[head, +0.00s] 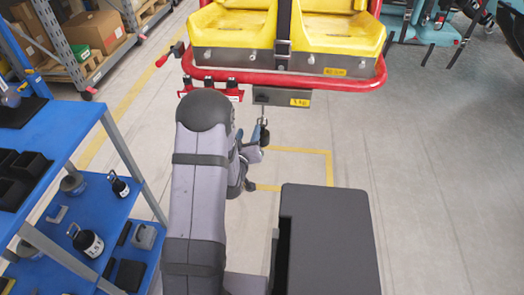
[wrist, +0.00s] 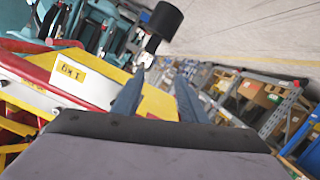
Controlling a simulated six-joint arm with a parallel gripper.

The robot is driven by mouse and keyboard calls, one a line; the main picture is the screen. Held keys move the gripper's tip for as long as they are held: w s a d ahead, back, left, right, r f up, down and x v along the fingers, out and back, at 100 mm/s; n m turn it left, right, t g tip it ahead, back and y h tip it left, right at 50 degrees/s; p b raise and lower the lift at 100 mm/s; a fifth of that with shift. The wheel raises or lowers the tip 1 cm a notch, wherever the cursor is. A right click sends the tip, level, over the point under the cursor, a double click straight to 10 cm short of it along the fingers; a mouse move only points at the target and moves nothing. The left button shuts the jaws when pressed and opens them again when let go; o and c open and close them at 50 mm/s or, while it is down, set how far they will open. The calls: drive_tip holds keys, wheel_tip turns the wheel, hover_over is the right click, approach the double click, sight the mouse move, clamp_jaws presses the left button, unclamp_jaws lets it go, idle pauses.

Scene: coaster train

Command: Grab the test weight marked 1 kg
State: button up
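A dark cylindrical weight (head: 265,136) hangs below a hook under the front of the yellow coaster seats. In the wrist view it is a black cylinder (wrist: 165,20) with a pale metal link at its end. A yellow tag (wrist: 68,73) reading 1 kg is on the seat unit near it; the tag also shows in the head view (head: 300,102). No marking is readable on the hanging weight. My gripper (wrist: 160,76) is open, its two blue-grey fingers apart. The weight is beyond the fingertips, its link close to the left one. In the head view my arm partly hides the gripper (head: 252,152).
A blue shelf rack (head: 125,150) at left holds weights, including a black one with a white band (head: 87,241) and a smaller one (head: 119,185). A dark box-like block (head: 330,235) stands right of my arm.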

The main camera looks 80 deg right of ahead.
sight(262, 131)
drive_tip(key=s+d+f+m+b, duration=0.1)
drive_tip(key=b, duration=0.1)
drive_tip(key=s+d+f+m+h+b, duration=0.1)
drive_tip(key=d+f+b, duration=0.1)
drive_tip(key=s+d+f+m+h+b, duration=0.1)
drive_tip(key=f+b, duration=0.1)
drive_tip(key=shift+s+d+m+t, duration=0.3)
drive_tip(key=shift+s+m, duration=0.1)
drive_tip(key=shift+d+r, duration=0.1)
drive_tip(key=d+b, duration=0.1)
drive_tip(key=d, duration=0.6)
drive_tip(key=shift+b, duration=0.4)
drive_tip(key=shift+d, duration=0.1)
clamp_jaws()
